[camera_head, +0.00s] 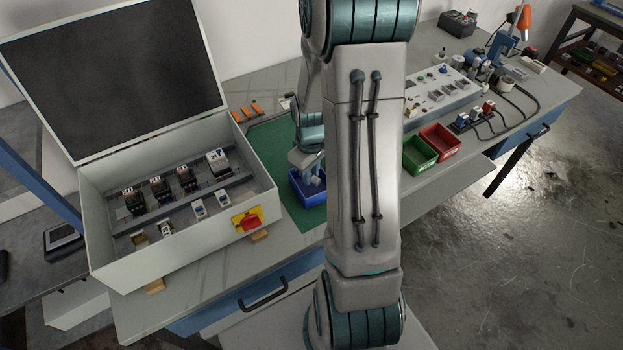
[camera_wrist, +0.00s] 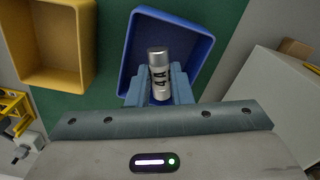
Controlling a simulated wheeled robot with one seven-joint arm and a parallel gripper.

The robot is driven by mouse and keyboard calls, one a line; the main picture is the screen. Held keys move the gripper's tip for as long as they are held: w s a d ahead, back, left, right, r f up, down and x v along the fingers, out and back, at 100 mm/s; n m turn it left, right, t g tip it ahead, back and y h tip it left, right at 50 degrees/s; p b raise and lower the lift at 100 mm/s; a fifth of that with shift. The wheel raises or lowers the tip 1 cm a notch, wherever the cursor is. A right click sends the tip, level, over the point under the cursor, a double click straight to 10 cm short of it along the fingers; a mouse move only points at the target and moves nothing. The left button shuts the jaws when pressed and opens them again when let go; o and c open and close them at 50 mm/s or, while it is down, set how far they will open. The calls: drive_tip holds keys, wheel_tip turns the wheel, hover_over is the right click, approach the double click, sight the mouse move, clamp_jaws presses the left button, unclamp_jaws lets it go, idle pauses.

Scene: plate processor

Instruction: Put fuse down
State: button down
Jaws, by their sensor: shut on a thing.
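The fuse, a silver cylinder marked "4A" (camera_wrist: 159,72), is held between the two fingers of my gripper (camera_wrist: 160,88) in the wrist view. My gripper is shut on it. Behind the fuse is a blue bin (camera_wrist: 190,42), and the fuse overlaps its interior in the picture. In the head view my gripper (camera_head: 308,178) points down at the blue bin (camera_head: 309,196) on the green mat. The fuse cannot be made out there. How far the fuse is above the bin floor I cannot tell.
A yellow bin (camera_wrist: 47,83) stands left of the blue one in the wrist view. An open control cabinet (camera_head: 135,270) stands left on the workbench (camera_head: 190,308). A green bin (camera_head: 419,156) and a red bin (camera_head: 441,142) stand right of my arm.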

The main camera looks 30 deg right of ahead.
drive_tip(key=shift+f, duration=1.75)
drive_tip(key=shift+f, duration=0.15)
drive_tip(key=c, duration=1.6)
unclamp_jaws()
drive_tip(key=shift+c, duration=0.2)
drive_tip(key=shift+o, duration=0.3)
